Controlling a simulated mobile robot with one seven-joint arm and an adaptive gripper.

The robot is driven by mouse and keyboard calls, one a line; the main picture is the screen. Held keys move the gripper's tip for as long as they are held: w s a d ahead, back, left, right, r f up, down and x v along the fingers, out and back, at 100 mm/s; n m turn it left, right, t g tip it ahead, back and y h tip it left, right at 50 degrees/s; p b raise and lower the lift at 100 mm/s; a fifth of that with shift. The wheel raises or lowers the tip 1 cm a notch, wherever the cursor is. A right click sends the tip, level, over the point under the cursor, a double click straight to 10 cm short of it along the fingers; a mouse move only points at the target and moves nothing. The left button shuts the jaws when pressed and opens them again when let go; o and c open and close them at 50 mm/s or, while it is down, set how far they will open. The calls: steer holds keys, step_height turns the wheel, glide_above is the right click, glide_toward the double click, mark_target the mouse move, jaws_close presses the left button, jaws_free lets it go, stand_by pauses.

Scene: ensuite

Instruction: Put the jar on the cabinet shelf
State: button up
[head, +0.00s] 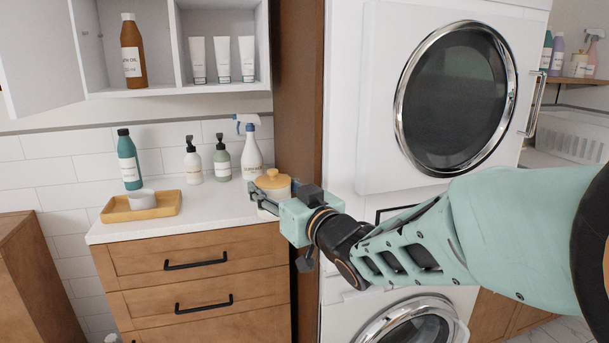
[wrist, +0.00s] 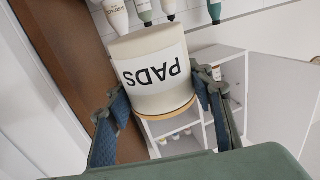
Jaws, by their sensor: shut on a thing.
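The jar (head: 272,182) is cream with a round wooden lid, near the right end of the counter in the head view. In the wrist view the jar (wrist: 155,70) shows large, its label PADS upside down. My gripper (head: 266,197) is shut on the jar, with one finger on each side of it. The fingers (wrist: 153,94) also show in the wrist view. I cannot tell whether the jar touches the counter. The white wall cabinet (head: 178,45) is open at the upper left; its shelf floor (head: 160,90) holds a brown bottle (head: 132,52) and three white tubes (head: 222,60).
The cabinet door (head: 38,50) stands open to the left. On the counter (head: 215,205) are a spray bottle (head: 249,150), two pump bottles (head: 193,162), a teal bottle (head: 128,160) and a wooden tray (head: 143,208). A brown side panel (head: 298,90) and stacked machines (head: 362,100) stand right.

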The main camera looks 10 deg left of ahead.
steer(key=shift+o, duration=0.2)
steer(key=w+d+f+m+t+h, duration=0.1)
steer(key=w+d+f+m+h, duration=0.1)
steer(key=d+f, duration=0.4)
steer(key=w+d+f+m+t+h, duration=0.2)
steer(key=d+f+m+h, duration=0.2)
steer(key=d, duration=1.3)
steer(key=w+d+f+m+t+h, duration=0.2)
steer(key=d+f+h, duration=0.4)
steer(key=d, duration=0.6)
steer(key=shift+w+f+m+h, duration=0.3)
steer(key=shift+f+m+h, duration=0.15)
steer(key=shift+f, duration=0.35)
